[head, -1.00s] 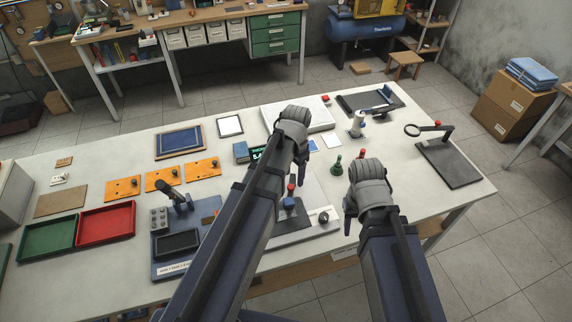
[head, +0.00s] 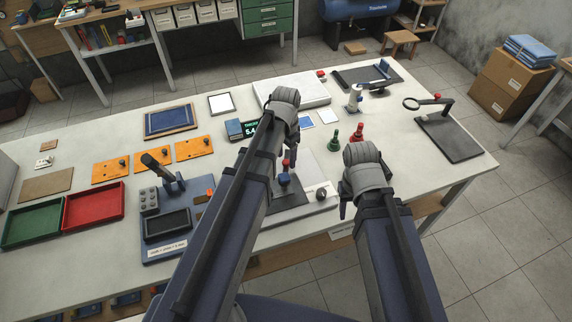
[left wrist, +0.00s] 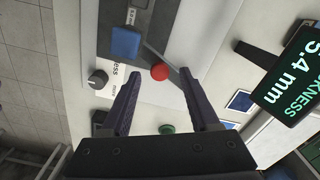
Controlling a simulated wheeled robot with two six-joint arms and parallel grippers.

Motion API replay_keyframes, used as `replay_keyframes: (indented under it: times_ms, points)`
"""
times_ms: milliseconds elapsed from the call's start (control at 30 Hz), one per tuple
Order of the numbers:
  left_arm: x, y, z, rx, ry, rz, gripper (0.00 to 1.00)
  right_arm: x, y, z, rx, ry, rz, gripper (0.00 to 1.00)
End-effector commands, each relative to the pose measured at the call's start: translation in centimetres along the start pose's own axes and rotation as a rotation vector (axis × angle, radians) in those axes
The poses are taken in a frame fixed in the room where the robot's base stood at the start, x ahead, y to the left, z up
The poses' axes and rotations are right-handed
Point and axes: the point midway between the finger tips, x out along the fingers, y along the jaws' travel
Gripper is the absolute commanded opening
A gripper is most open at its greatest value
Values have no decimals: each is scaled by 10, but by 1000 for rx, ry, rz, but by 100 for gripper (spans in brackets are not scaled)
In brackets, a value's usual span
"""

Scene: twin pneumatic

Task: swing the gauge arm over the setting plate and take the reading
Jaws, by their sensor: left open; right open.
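The gauge has a blue block (head: 285,178) and a red knob (head: 286,163) above a dark base (head: 288,215). In the left wrist view the blue block (left wrist: 126,42), the red knob (left wrist: 160,72) and a thin grey bar (left wrist: 162,54) show. I cannot tell which piece is the setting plate. A display (left wrist: 292,75) reads 5.4 mm, with its label partly cut off. My left gripper (left wrist: 161,100) is open and empty, with the red knob beyond its fingertips. In the head view my left wrist partly hides the gauge. My right gripper (head: 346,206) is open, right of the gauge.
A dark round knob (head: 321,194) is at the gauge's right. A green piece (head: 334,137) and a red piece (head: 358,132) stand behind my right gripper. A magnifier stand (head: 447,135) is at the right. Red (head: 94,207) and green trays lie left. The table's right front is clear.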

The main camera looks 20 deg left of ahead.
Motion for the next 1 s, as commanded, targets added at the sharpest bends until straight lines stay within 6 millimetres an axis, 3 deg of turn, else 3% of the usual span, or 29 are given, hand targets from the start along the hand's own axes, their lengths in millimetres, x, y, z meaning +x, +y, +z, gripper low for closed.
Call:
replay_keyframes:
  times_ms: [100,433,1000]
  points:
    - [13,0,0,0,0,0,62,13,-1,-1,-1,0,0,50]
    - [13,0,0,0,0,0,62,13,-1,-1,-1,0,0,50]
    - [13,0,0,0,0,0,0,13,-1,-1,0,0,0,50]
